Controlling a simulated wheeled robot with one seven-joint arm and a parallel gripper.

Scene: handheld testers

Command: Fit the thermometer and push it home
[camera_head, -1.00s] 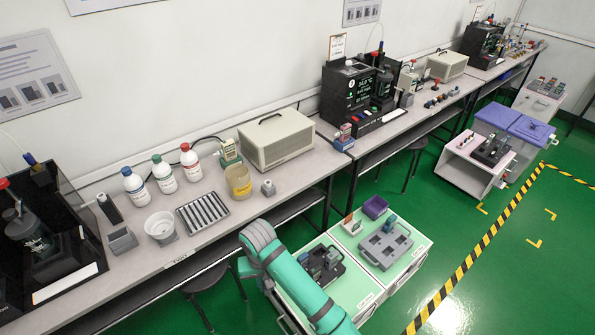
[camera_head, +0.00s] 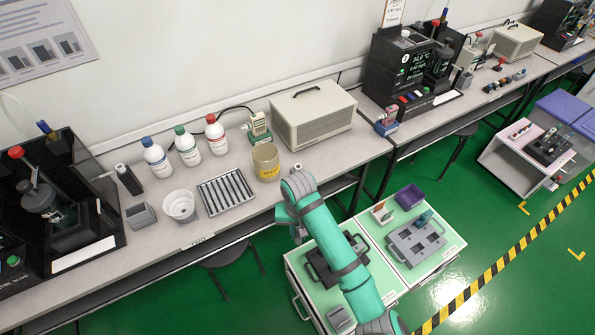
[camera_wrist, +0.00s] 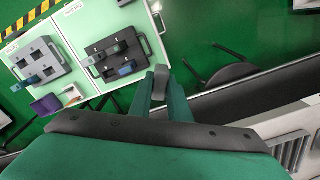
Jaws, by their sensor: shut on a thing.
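In the wrist view my gripper (camera_wrist: 159,76) is shut on a small grey piece (camera_wrist: 161,86) between its teal fingers. Only part of that piece shows, and I cannot tell whether it is the thermometer. Past the fingertips, a black tray (camera_wrist: 94,70) on the cart top holds dark handheld testers with teal ends, one of them a tester (camera_wrist: 127,68) near the tray's edge. A grey tray (camera_wrist: 58,59) beside it holds another tester (camera_wrist: 33,80). In the head view my arm reaches over the cart by the bench edge and hides part of the black tray (camera_head: 318,268).
The bench (camera_head: 240,212) carries bottles (camera_head: 187,146), a ribbed rack (camera_head: 226,191), a yellowish beaker (camera_head: 266,162) and a beige box (camera_head: 313,114). A purple bin (camera_head: 409,197) stands on the cart. A stool (camera_wrist: 232,74) is by the bench.

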